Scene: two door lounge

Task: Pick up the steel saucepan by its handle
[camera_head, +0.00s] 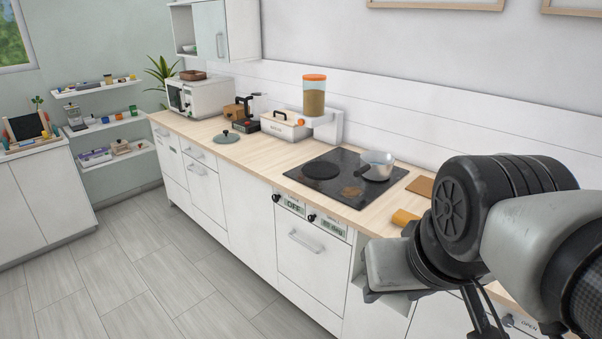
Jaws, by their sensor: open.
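The steel saucepan (377,166) stands upright on the back right part of the black hob (323,196). Its pale round body shows, and its thin handle points to the left over the hob. My arm comes in from the right edge, and my gripper (391,292) is at its grey end, low in front of the counter edge. It is open and apart from the saucepan, nearer to me and below it in the picture. The fingertips are small and dark, so their exact shape is hard to make out.
A wooden board (420,186) and a yellow-orange block (404,217) lie right of the hob. A lid (227,136) lies left. The floor in front is clear.

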